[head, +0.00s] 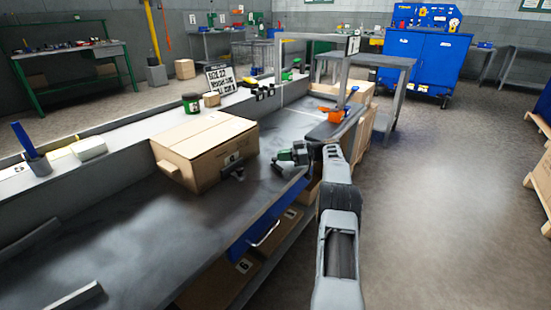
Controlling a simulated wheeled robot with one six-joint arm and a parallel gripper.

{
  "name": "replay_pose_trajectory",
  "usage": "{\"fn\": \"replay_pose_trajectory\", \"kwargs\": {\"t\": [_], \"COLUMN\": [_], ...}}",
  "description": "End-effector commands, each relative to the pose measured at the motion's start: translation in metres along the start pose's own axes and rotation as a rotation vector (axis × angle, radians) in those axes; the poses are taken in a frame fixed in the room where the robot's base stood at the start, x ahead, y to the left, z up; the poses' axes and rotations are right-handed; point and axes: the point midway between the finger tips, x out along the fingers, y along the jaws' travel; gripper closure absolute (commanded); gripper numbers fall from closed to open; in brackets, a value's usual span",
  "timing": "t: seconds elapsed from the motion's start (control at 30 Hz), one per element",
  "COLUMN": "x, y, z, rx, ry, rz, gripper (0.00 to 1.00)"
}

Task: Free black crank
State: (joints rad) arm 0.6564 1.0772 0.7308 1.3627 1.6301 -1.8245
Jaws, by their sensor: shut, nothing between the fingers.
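A small dark piece (235,173), possibly the black crank, sits against the front corner of the closed cardboard box (205,143) on the dark bench top. It is too small to tell its shape or what it is fixed to. My gripper (281,161) is just to the right of it, over the bench's front edge, pointing left. The gripper is shut and looks empty.
The bench (110,230) has a blue drawer (262,228) with a metal handle below its front edge. An orange tool (333,115) lies further back. A blue cabinet (425,62) stands behind. The floor (440,190) on the right is clear.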

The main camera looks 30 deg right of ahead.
Motion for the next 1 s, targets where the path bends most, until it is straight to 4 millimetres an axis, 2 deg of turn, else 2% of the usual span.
{"fn": "replay_pose_trajectory", "kwargs": {"t": [0.17,0.67,0.83,1.0], "x": [-0.008,-0.009,-0.026,-0.060], "y": [0.002,0.002,0.002,0.002], "z": [0.002,0.001,0.000,-0.001], "rx": [0.003,0.003,0.004,0.005], "ry": [0.000,0.000,0.000,0.000], "rz": [0.015,0.014,0.016,0.018], "gripper": [1.00,1.00,1.00,1.00]}}
